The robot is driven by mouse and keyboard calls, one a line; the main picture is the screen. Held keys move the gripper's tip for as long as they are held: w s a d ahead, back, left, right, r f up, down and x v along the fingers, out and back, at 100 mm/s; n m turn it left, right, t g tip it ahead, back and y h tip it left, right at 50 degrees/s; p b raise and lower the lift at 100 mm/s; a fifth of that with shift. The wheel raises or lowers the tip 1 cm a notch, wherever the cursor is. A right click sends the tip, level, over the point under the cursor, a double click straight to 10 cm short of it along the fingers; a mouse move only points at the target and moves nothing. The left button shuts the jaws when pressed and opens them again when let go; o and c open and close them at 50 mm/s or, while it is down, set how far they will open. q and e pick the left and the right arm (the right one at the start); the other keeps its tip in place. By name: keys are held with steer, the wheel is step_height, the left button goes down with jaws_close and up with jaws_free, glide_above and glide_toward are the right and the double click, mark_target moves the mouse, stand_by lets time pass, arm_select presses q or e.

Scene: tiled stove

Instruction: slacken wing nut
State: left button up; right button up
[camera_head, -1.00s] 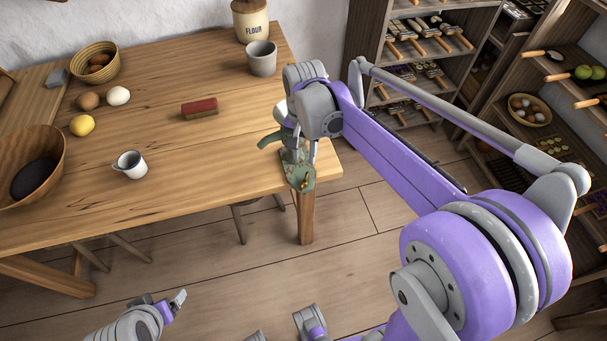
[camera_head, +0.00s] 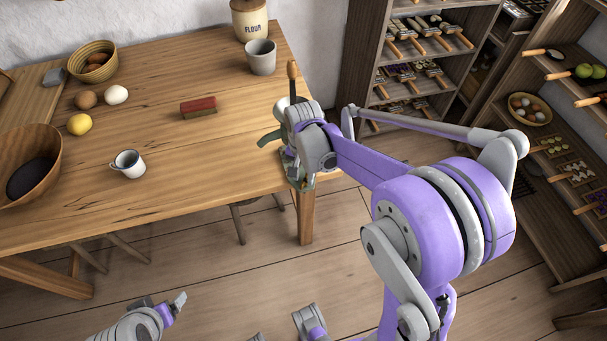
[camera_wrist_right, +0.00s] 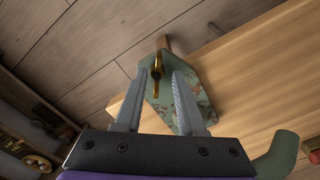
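The brass wing nut (camera_wrist_right: 157,70) shows in the right wrist view, on the face of a worn green metal device (camera_wrist_right: 180,108) at the table's edge. My right gripper (camera_wrist_right: 157,74) is open, its two grey fingers apart, with the wing nut seen between and just beyond the fingertips. I cannot tell whether they touch it. In the head view my right wrist hides most of the green device (camera_head: 268,138) and the wing nut. My left gripper (camera_head: 176,304) is low at the bottom left, away from the table; its opening is unclear.
The wooden table (camera_head: 220,150) carries a white mug (camera_head: 128,164), a red-topped block (camera_head: 198,107), a grey cup (camera_head: 261,57), a flour jar (camera_head: 250,20), a lemon (camera_head: 79,124) and a bowl (camera_head: 28,160). Shelves (camera_head: 415,60) stand at the right.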

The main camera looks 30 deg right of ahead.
jaws_close()
steer(key=shift+n, duration=0.3)
steer(key=n, duration=0.3)
steer(key=shift+n, duration=0.4)
steer(key=n+b, duration=0.1)
steer(key=n, duration=0.4)
steer(key=shift+s+a, duration=0.1)
steer(key=shift+s, duration=0.05)
steer(key=n, duration=0.5)
steer(key=shift+s+n, duration=0.15)
steer(key=shift+n, duration=0.25)
steer(key=shift+s+n, duration=0.1)
steer(key=shift+n, duration=2.2)
